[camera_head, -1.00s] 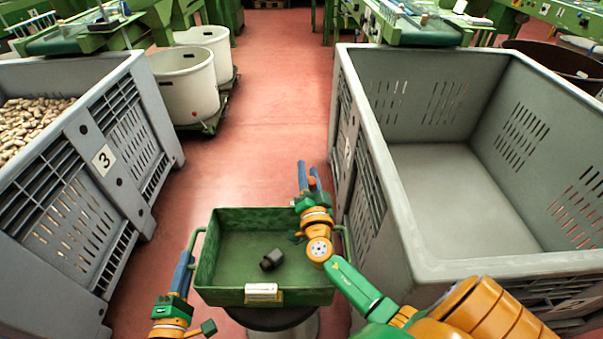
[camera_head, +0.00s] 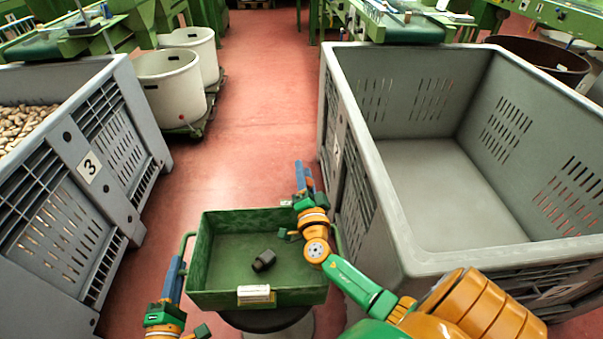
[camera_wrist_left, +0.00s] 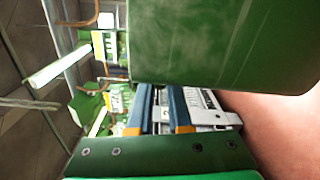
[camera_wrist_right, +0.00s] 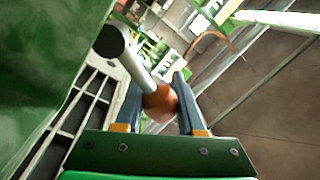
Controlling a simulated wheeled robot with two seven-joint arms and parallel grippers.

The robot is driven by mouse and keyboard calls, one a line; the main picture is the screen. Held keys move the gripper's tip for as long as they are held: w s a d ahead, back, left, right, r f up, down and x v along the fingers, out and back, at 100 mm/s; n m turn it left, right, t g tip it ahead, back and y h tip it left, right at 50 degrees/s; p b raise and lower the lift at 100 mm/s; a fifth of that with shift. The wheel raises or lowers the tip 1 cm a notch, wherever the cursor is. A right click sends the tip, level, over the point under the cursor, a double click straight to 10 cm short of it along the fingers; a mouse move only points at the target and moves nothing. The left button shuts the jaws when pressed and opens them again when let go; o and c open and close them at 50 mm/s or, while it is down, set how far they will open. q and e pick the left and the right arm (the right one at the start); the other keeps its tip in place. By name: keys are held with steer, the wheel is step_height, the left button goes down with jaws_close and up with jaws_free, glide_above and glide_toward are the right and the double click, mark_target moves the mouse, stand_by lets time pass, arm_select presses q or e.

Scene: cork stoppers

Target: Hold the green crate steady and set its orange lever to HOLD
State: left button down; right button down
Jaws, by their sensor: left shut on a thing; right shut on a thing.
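The green crate (camera_head: 222,300) stands upright on a dark round stool, with a pale plate (camera_head: 254,294) on its front wall and a dark block (camera_head: 264,260) inside. My left gripper (camera_head: 173,277) is at the crate's left handle (camera_head: 186,240), shut on it; the grip itself is hard to see. In the left wrist view its blue fingers (camera_wrist_left: 165,108) are close together below the green crate wall. My right gripper (camera_head: 305,177) is at the crate's right side. In the right wrist view its fingers are shut on the orange knob (camera_wrist_right: 160,103) of the lever (camera_wrist_right: 138,68). I cannot read any lever marking.
A large empty grey bin (camera_head: 400,225) stands close on the right, just beside my right gripper. Another grey bin (camera_head: 110,170) with corks stands on the left. White tubs (camera_head: 172,95) stand behind. The red floor (camera_head: 255,150) beyond the crate is clear.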

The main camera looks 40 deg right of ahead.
steer(key=c, duration=0.5)
jaws_free()
